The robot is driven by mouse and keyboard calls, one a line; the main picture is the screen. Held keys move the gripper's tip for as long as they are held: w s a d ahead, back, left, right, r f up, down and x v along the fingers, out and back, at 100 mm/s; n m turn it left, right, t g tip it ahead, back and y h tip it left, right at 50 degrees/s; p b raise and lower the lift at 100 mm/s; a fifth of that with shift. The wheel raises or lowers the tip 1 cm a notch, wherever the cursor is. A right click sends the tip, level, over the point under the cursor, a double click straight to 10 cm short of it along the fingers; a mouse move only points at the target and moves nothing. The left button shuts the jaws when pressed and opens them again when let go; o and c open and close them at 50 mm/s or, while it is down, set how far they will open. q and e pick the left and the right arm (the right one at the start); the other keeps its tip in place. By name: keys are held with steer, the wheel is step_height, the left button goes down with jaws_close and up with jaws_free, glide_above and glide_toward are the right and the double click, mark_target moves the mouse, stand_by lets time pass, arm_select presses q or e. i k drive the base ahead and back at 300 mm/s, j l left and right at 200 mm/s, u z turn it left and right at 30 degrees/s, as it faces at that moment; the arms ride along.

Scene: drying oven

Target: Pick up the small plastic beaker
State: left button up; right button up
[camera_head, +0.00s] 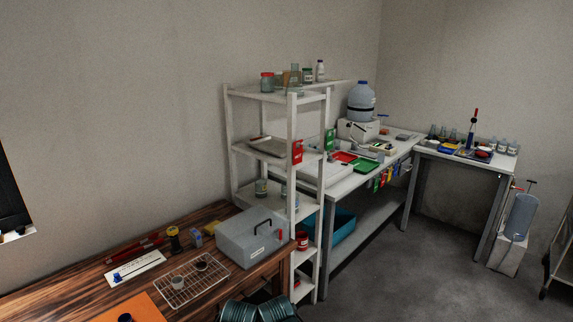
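Neither of my grippers shows in the head view.
A grey metal box (250,238) stands right of the rack. A white strip (136,268) and an orange sheet (133,308) lie left of it. Green cylindrical containers (279,309) are at the table's front. A white shelf (292,188) stands behind; grey floor (405,270) is open at right.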

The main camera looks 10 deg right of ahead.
mark_target(381, 156)
steer(key=i+l, duration=0.35)
steer(key=l, duration=0.25)
steer(key=i+l, duration=0.35)
steer(key=l, duration=0.2)
steer(key=i+l, duration=0.4)
steer(key=l, duration=0.2)
steer(key=i+l+z, duration=0.1)
steer(key=i+l, duration=0.25)
steer(key=l, duration=0.25)
steer(key=i+l, duration=0.35)
steer(key=l, duration=0.2)
steer(key=i+l, duration=0.4)
steer(key=l, duration=0.15)
steer(key=i+l, duration=0.35)
steer(key=l, duration=0.2)
steer(key=i+l, duration=0.4)
steer(key=l, duration=0.15)
steer(key=l+z, duration=0.05)
